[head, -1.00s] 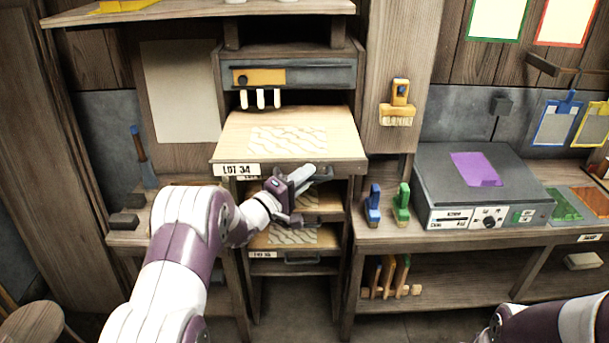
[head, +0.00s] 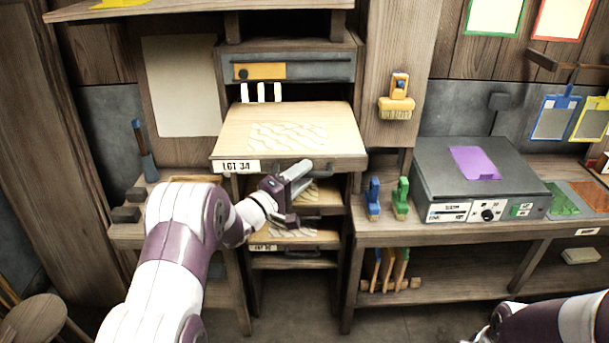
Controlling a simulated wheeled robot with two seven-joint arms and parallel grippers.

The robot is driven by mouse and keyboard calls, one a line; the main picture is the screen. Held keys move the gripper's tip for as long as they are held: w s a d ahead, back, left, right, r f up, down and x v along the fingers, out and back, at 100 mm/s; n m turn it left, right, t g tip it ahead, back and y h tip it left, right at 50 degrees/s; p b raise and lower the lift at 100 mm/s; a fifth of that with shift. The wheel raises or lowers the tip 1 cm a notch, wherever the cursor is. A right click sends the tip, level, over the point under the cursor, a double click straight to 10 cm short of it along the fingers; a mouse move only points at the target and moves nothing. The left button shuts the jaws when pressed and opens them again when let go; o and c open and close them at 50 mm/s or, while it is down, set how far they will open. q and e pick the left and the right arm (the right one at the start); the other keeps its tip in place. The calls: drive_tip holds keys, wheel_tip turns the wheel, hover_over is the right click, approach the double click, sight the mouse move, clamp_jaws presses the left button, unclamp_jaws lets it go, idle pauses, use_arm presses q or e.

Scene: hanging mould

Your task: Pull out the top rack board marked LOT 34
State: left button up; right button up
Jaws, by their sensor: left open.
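The top rack board (head: 285,115) is pale wood with wavy carved lines and a white LOT 34 label (head: 235,166) on its front edge. It juts out over the boards below. A dark handle (head: 323,167) shows at the right of its front edge. My left gripper (head: 303,180) is open at this handle, just under the front edge. Its fingers overlap the handle in the picture; I cannot tell whether they touch it. My left arm hides part of the lower rack. Only a link of my right arm shows at bottom right; its gripper is out of view.
A lower board (head: 290,238) with its own label and handle sits under the gripper. A yellow brush (head: 397,100) hangs on the post.

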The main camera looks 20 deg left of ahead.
use_arm(q)
drive_tip(key=b+v, duration=0.2)
drive_tip(key=v, duration=0.9)
drive_tip(key=shift+s+a+b, duration=0.15)
drive_tip(key=shift+s+b, duration=0.1)
drive_tip(key=shift+b, duration=0.05)
drive_tip(key=shift+f, duration=0.1)
